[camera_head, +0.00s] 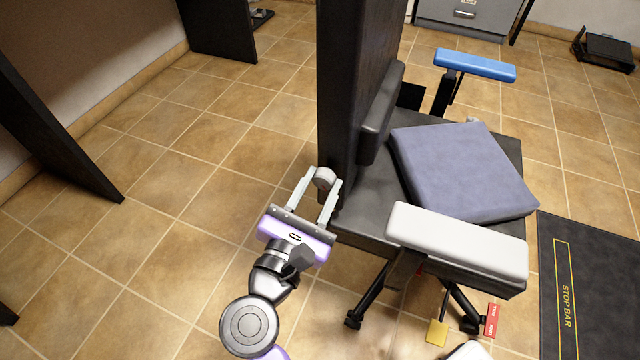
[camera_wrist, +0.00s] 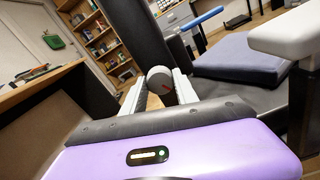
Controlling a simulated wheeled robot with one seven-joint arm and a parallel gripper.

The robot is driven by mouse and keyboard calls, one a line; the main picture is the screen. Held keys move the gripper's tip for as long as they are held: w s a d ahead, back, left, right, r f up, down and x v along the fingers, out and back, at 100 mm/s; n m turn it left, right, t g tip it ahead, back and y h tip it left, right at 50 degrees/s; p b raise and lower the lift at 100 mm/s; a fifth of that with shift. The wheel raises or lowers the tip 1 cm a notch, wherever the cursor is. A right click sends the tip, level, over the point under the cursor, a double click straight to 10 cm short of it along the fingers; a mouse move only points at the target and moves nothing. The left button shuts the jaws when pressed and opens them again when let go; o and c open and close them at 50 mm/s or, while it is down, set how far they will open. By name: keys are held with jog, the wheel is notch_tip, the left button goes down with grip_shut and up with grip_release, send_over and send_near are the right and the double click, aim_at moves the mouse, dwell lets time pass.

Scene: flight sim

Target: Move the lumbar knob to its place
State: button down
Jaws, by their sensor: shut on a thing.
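The lumbar knob (camera_head: 325,178) is a small round grey piece. My gripper (camera_head: 324,186) is shut on it, one finger on each side, beside the lower side of the chair's black backrest (camera_head: 345,80). In the wrist view the knob (camera_wrist: 160,86) sits between the fingertips, with a small red mark on its face. I cannot tell whether the knob touches the chair. The chair has a black seat (camera_head: 365,215) with a blue-grey cushion (camera_head: 465,170) on it, a white armrest (camera_head: 455,240) near me and a blue armrest (camera_head: 475,64) on the far side.
A yellow tag (camera_head: 437,332) and a red tag (camera_head: 491,320) hang under the chair. A black mat (camera_head: 605,290) marked "STOP BAR" lies at right. A dark panel (camera_head: 50,130) stands at left. The tiled floor left of the chair is clear.

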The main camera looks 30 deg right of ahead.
jog(key=c, duration=0.9)
grip_release()
jog(key=shift+f, duration=0.1)
jog(key=shift+c, duration=0.2)
jog(key=p+v, duration=0.1)
jog(key=v, duration=0.7)
jog(key=shift+d, duration=0.1)
